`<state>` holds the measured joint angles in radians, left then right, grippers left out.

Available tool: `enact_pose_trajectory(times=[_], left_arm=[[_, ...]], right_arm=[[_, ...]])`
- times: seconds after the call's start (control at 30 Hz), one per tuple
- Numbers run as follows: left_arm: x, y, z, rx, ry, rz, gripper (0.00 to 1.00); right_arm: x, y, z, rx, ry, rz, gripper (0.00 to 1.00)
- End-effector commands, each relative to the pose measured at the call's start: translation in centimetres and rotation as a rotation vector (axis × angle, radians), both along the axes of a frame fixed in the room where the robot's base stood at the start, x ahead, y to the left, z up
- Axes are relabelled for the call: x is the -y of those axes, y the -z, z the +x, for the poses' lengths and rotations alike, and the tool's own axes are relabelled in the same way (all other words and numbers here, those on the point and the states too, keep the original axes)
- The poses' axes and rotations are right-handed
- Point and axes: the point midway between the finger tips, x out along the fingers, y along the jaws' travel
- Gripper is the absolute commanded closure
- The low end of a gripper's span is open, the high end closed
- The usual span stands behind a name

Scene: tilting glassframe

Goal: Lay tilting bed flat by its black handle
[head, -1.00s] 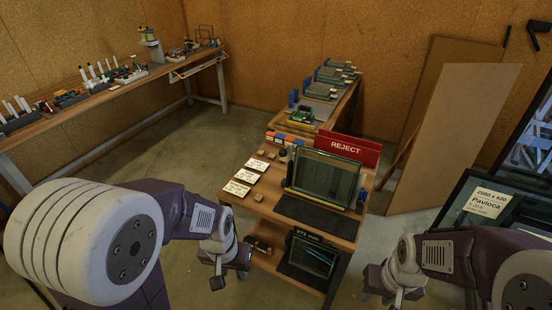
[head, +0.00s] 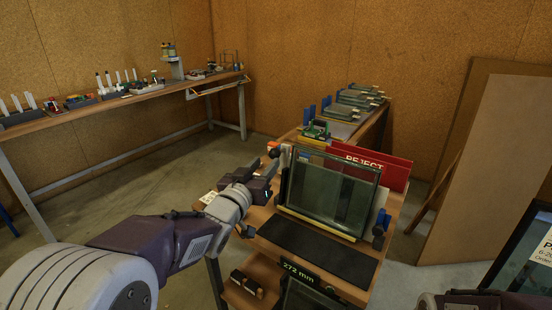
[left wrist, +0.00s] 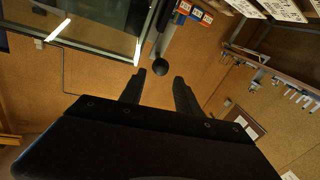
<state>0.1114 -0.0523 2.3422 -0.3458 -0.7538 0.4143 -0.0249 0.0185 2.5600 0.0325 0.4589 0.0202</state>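The tilting bed (head: 330,192) stands steeply raised on the wooden cart, with a glass pane in its frame and a yellow lower edge. The bed's glass and frame also show at the upper left of the left wrist view (left wrist: 95,25). Its black handle, a round knob (left wrist: 160,67), lies just beyond and between my left fingertips. In the head view the knob (head: 274,152) shows beside the bed's left edge. My left gripper (head: 264,172) is open and empty, pointing at the knob; its fingers show apart in the left wrist view (left wrist: 158,82).
A black mat (head: 316,250) lies in front of the bed. A red REJECT panel (head: 385,165) stands behind it. A 272 mm display (head: 300,272) is below the front edge. Brown boards (head: 485,170) lean at the right. Open floor lies left of the cart.

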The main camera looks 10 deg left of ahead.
Motion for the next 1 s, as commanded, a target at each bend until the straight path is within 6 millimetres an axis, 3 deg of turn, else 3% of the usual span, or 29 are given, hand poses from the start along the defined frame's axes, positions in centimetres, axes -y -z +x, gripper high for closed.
enact_pose_trajectory(times=[0.3, 0.43, 0.67, 0.7, 0.83, 1.0], left_arm=[[0.8, 0.2, 6.2, -0.004, 0.0, 0.001, 0.61], [0.9, 0.2, 7.3, -0.004, 0.0, 0.001, 0.61], [0.9, 0.1, 7.4, -0.003, -0.002, 0.001, 0.61], [0.9, 0.1, 7.4, -0.004, -0.001, 0.002, 0.64], [0.9, 0.1, 7.4, -0.004, -0.001, 0.002, 1.0], [0.9, 0.2, 7.4, -0.004, -0.001, 0.002, 1.0]], right_arm=[[0.0, 0.5, 0.0, 0.0, 0.0, 0.0, 0.64], [0.0, 0.6, 0.0, 0.0, 0.0, 0.0, 0.64], [0.0, 0.6, 0.0, 0.0, 0.0, 0.0, 0.64], [0.0, 0.6, 0.0, 0.0, 0.0, 0.0, 0.64], [0.0, 0.6, 0.0, 0.0, 0.0, 0.0, 0.64], [0.0, 0.6, 0.0, 0.0, 0.0, 0.0, 0.64]])
